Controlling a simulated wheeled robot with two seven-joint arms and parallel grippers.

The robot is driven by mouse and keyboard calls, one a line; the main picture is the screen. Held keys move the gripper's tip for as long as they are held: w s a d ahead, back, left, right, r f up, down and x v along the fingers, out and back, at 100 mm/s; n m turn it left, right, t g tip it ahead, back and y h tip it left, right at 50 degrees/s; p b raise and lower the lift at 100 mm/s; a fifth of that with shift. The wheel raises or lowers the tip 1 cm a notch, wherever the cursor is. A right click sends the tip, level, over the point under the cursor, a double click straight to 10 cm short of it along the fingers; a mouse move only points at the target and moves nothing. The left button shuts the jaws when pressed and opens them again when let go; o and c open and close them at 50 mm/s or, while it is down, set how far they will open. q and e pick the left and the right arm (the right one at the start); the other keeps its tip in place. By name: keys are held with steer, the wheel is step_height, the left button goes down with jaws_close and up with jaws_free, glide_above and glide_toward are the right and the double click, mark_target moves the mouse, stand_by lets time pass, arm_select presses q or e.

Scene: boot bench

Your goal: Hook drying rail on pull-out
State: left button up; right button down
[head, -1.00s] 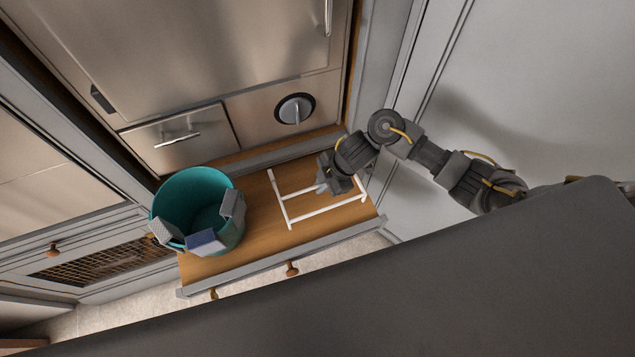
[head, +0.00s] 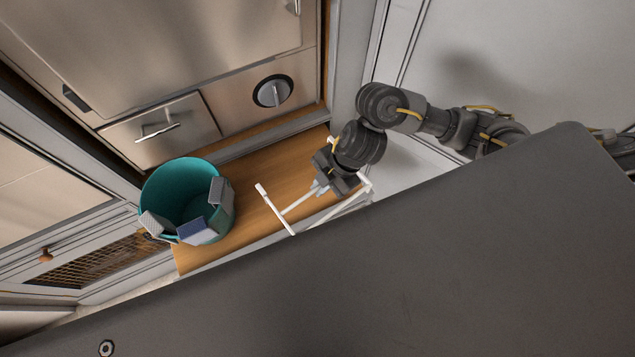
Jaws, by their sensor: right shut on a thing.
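The white drying rail (head: 275,210) is a frame of thin bars in the head view, over the right part of the wooden pull-out (head: 260,182). My right gripper (head: 322,187) is shut on one of its bars. My own dark body hides the front of the pull-out and part of the rail's near side. I cannot tell how far the rail is above the board. My left gripper is not in view.
A teal bucket (head: 180,188) with grey and blue pieces over its rim stands on the pull-out's left part. Steel fronts with a round knob (head: 272,91) rise behind. A pale panel (head: 500,60) stands to the right.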

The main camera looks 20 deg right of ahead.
steer(key=w+a+r+n+g+h+b, duration=0.1)
steer(key=w+a+r+n+g+h, duration=0.2)
steer(key=n, duration=0.9)
steer(key=w+a+r+n+g+h+b, duration=0.2)
steer(key=a+r+n+g+h, duration=0.15)
steer(key=n, duration=0.75)
steer(key=w+d+r+n+t+b, duration=0.1)
steer(key=w+d+r+n+t, duration=0.1)
steer(key=d+n, duration=0.3)
steer(key=w+d+r+n+t+b, duration=0.1)
steer(key=w+d+r+n+t, duration=0.2)
steer(key=n, duration=1)
steer(key=w+d+r+n+t+b, duration=0.1)
steer(key=w+d+r+n+t, duration=0.2)
steer(key=d+r+n+t, duration=0.2)
steer(key=d+n+h, duration=0.1)
steer(key=d+n, duration=0.1)
steer(key=n, duration=0.2)
steer(key=shift+d+r, duration=0.15)
steer(key=shift+r, duration=0.1)
